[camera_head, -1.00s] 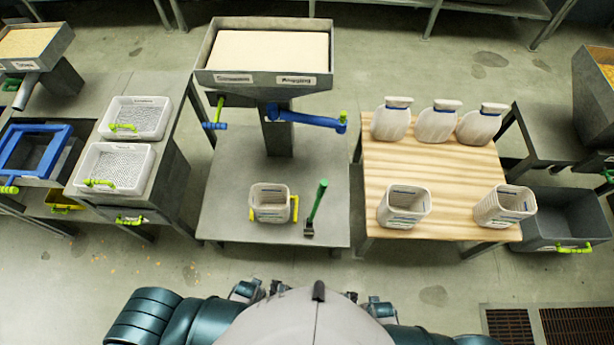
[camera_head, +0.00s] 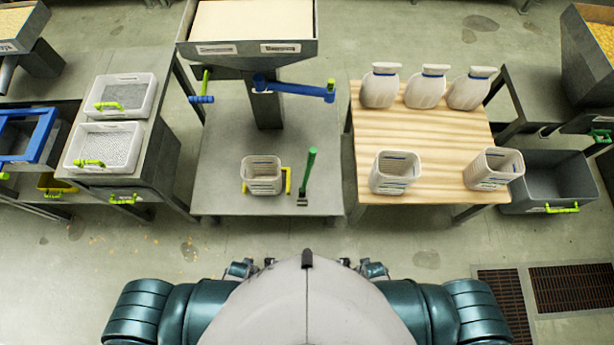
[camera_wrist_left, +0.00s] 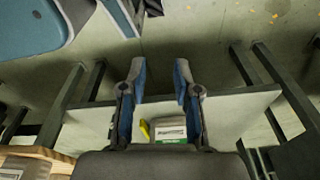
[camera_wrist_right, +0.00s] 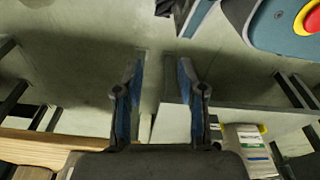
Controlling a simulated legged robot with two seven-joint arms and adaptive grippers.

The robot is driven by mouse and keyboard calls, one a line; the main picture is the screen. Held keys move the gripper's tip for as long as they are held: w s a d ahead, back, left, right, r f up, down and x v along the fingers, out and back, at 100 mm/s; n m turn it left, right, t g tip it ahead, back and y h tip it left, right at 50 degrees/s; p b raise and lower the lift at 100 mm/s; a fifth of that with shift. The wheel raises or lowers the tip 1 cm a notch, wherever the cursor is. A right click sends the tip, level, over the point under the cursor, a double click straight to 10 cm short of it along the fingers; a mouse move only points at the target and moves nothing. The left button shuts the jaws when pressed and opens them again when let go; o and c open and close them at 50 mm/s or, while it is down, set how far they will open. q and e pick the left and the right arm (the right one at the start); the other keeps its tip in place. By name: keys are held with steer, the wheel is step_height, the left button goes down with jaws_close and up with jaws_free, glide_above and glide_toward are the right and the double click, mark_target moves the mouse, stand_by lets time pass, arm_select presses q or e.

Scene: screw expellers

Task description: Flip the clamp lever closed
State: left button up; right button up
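A lever with a green handle (camera_head: 309,172) stands nearly upright, slightly tilted, on the grey expeller table (camera_head: 225,205), just right of a white slotted container (camera_head: 262,176) that sits by a yellow bracket (camera_head: 286,181). It looks like the clamp lever; its dark base is small in view. My left gripper (camera_head: 254,267) and right gripper (camera_head: 360,267) are low in front of my body, apart from the table and lever. In the left wrist view the left gripper (camera_wrist_left: 162,78) is open and empty. In the right wrist view the right gripper (camera_wrist_right: 160,80) is open and empty.
The expeller (camera_head: 266,105) carries a blue arm (camera_head: 295,88) and a full hopper (camera_head: 253,22). A wooden table (camera_head: 425,130) with white bottles and containers stands to the right. Floor between me and the tables is clear.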

steer(key=shift+w+d, duration=0.1)
steer(key=shift+w, duration=0.15)
steer(key=c, duration=0.4)
steer(key=w+r+m+t, duration=0.1)
steer(key=w, duration=0.1)
steer(key=w+r+m+t, duration=0.1)
steer(key=w, duration=0.2)
steer(key=w+r+m+t, duration=0.1)
steer(key=w, duration=0.2)
steer(key=shift+r+t+y, duration=0.2)
steer(key=shift+t+y, duration=0.1)
steer(key=shift+y, duration=0.1)
jaws_close()
steer(key=w+a+r+m+t+y, duration=0.4)
steer(key=w+r+m+t, duration=0.3)
steer(key=w+r, duration=0.65)
steer(key=a+r+m+t+y, duration=0.3)
steer(key=r+m+y, duration=0.1)
steer(key=r, duration=0.8)
steer(key=shift+w+r+m+y, duration=0.25)
steer(key=shift+r+m+y, duration=0.05)
steer(key=shift+y, duration=0.4)
